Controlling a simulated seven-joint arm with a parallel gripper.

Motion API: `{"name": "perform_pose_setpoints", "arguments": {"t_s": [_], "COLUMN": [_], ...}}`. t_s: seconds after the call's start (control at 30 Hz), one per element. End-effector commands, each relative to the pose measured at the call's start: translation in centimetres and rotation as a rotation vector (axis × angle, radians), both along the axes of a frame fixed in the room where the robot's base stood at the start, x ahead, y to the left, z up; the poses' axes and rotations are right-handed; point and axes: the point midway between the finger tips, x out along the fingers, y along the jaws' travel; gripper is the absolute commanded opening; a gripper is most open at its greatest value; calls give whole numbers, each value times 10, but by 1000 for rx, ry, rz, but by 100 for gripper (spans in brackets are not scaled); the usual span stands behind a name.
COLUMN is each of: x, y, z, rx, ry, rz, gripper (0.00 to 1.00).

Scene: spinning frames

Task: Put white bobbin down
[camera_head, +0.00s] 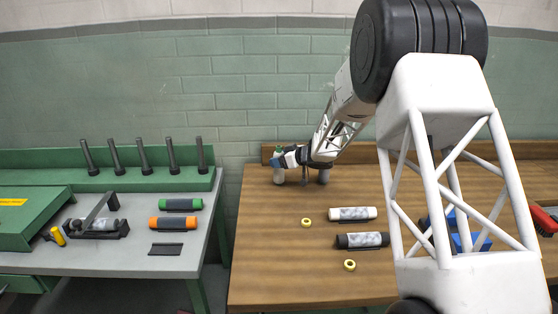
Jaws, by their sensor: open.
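The white bobbin (345,214), with a grey patterned middle, lies on its side on the wooden table (270,270). My gripper (301,177) is at the end of my arm, towards the back left of the table. It is above and to the left of the white bobbin in the picture, clearly apart from it. It is open, and I see no bobbin in it. Its fingers are small in the picture and hard to tell from the small upright items around them.
A black bobbin (351,241) lies in front of the white one. Yellow rings (307,223) lie near both. Left, across a gap, a grey bench (150,262) holds a green bobbin (178,205), an orange bobbin (173,223) and several dark pegs. My arm hides part of the right side.

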Motion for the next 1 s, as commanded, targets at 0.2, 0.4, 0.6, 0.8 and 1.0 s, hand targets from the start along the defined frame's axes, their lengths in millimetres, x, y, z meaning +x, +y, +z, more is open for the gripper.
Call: {"name": "perform_pose_setpoints", "arguments": {"t_s": [0.2,0.4,0.6,0.8,1.0], "x": [-14,-32,-48,-57,-61], "y": [-20,-44,-67,-81,-84], "z": [11,24,35,41,43], "rx": [0,0,1,0,0], "ry": [-2,-1,-1,0,0], "rz": [-1,-2,-1,-1,1], "gripper": [71,71,71,71,71]}}
